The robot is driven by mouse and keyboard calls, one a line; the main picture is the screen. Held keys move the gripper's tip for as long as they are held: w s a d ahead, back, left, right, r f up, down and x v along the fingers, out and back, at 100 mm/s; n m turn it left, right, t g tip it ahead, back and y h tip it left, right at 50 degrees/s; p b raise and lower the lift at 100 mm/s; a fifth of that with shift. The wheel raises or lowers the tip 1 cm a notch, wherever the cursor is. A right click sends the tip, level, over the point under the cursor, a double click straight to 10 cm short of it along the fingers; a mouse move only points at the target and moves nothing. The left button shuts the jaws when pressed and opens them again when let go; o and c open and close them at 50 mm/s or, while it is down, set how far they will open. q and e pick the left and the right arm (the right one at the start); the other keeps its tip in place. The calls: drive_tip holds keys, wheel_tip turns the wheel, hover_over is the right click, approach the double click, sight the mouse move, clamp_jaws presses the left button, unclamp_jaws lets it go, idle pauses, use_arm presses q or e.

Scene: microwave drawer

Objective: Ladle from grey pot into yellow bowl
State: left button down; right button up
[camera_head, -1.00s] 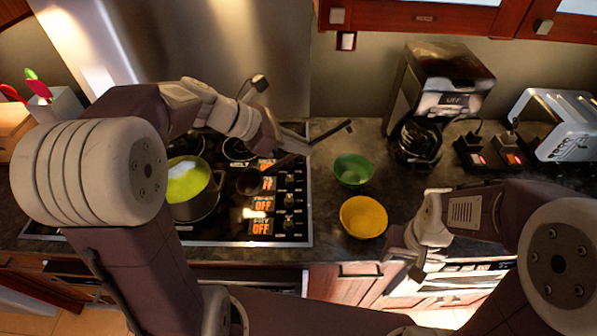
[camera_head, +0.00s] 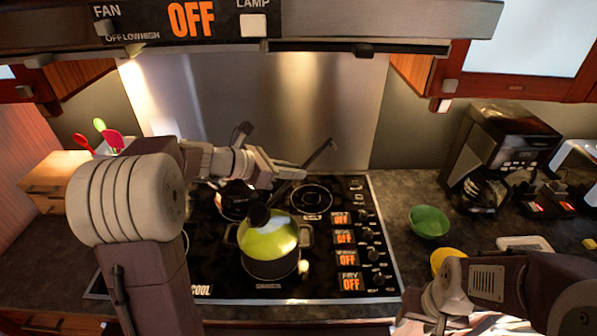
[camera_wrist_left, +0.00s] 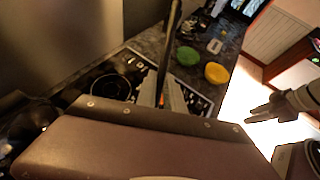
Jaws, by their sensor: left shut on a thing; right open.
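The grey pot (camera_head: 271,268) stands on the stove with a bright yellow-green surface inside. My left gripper (camera_head: 298,173) is shut on the handle of the dark ladle (camera_head: 318,153), above and behind the pot. The ladle's dark cup (camera_head: 259,215) overlaps the pot's far rim; I cannot tell whether it touches the contents. In the left wrist view the ladle handle (camera_wrist_left: 171,45) rises from between the fingers. The yellow bowl (camera_head: 446,259) is on the counter at right, partly hidden by my right arm; it shows whole in the left wrist view (camera_wrist_left: 216,73). My right gripper (camera_head: 438,318) is open near the counter's front.
A green bowl (camera_head: 429,222) sits behind the yellow bowl. A coffee maker (camera_head: 500,150) stands at the back right. The range hood (camera_head: 300,22) spans the top. A utensil holder (camera_head: 112,146) stands at the left. Stove knobs line the right side of the cooktop.

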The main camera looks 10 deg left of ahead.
use_arm(q)
drive_tip(key=shift+a+f, duration=0.25)
drive_tip(key=shift+a, duration=0.25)
drive_tip(key=shift+t+h, duration=0.3)
drive_tip(key=shift+t, duration=0.3)
drive_tip(key=f+b, duration=0.4)
drive_tip(key=f, duration=0.1)
drive_tip(key=f+b, duration=0.4)
drive_tip(key=f, duration=0.1)
drive_tip(key=f+b, duration=0.4)
drive_tip(key=f, duration=0.1)
drive_tip(key=shift+w+d, duration=0.1)
drive_tip(key=shift+w, duration=0.3)
drive_tip(key=shift+r, duration=0.1)
